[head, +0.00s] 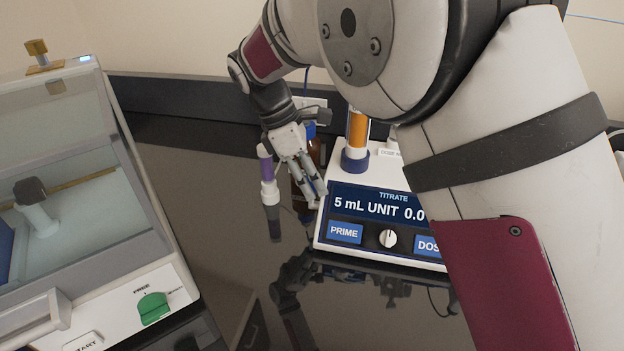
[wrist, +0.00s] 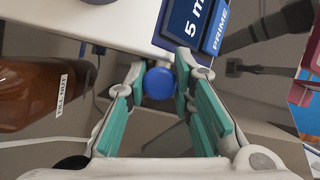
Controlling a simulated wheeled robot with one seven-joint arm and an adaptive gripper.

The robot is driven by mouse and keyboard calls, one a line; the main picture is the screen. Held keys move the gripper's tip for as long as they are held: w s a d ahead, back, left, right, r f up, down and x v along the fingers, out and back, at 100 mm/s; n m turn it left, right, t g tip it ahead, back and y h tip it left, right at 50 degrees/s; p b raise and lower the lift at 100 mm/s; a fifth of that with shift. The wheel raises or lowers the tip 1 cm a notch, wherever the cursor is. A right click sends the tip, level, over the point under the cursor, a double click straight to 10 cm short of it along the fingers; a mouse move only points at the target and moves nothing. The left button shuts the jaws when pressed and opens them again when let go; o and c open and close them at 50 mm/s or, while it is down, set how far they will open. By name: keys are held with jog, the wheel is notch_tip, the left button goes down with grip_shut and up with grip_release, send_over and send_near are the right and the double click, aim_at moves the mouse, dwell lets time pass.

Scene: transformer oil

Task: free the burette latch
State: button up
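The white titrator (head: 330,252) stands in front of me with PRIME and dose buttons, a dial and a dark blue display. An orange burette (head: 357,130) stands upright on it in a blue collar (head: 354,162). My gripper (head: 316,192) is at the titrator's left side, fingers pointing down toward it. The wrist view shows my gripper (wrist: 160,75) open, with green-padded fingers. A round blue knob (wrist: 159,83) shows between the fingertips by the titrator's edge; I cannot tell whether the fingers touch it or whether it is the latch.
A brown bottle (wrist: 35,95) stands close beside my gripper. A purple and white vial (head: 267,178) stands left of the gripper. At left is a glass-lidded instrument (head: 110,310) with a green knob (head: 153,308) marked FREE. The dark bench (head: 210,240) between is clear.

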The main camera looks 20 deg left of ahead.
jog(key=shift+s, duration=0.1)
grip_shut()
jog(key=shift+s+t+p, duration=0.3)
jog(key=shift+t+p, duration=0.15)
jog(key=shift+t, duration=0.05)
jog(key=shift+s+m+t+p, duration=0.3)
jog(key=shift+s+t+p, duration=0.25)
jog(key=shift+t, duration=0.35)
jog(key=shift+s+d+f+m+t, duration=0.15)
jog(key=shift+s+t, duration=0.1)
jog(key=shift+t, duration=0.35)
jog(key=shift+s+a+f+m+t, duration=0.1)
jog(key=shift+s+m+t, duration=0.15)
jog(key=shift+t, duration=0.35)
jog(key=shift+s+d+f+m+t, duration=0.1)
jog(key=shift+s+t, duration=0.2)
jog(key=shift+t, duration=0.3)
jog(key=o, duration=0.9)
grip_release()
